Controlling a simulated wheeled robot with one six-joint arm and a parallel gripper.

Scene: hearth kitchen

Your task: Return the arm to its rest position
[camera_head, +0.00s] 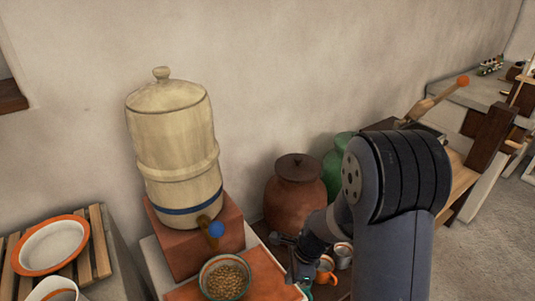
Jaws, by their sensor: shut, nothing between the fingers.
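My arm (375,220) rises at the lower right, its large dark joint close to the camera. Its forearm bends down to the left. My gripper (304,283) is small and partly in view at the lower middle, pointing down beside an orange cup (325,270). It is shut and empty. I cannot tell whether it touches the cup.
A bowl of beans or grain (228,278) stands left of my gripper, below a cream water dispenser (175,145) on a red block (180,248). A brown jar (296,192) and a green jar (338,160) stand behind. A wooden bench (462,178) is at right; floor (490,240) beyond is clear.

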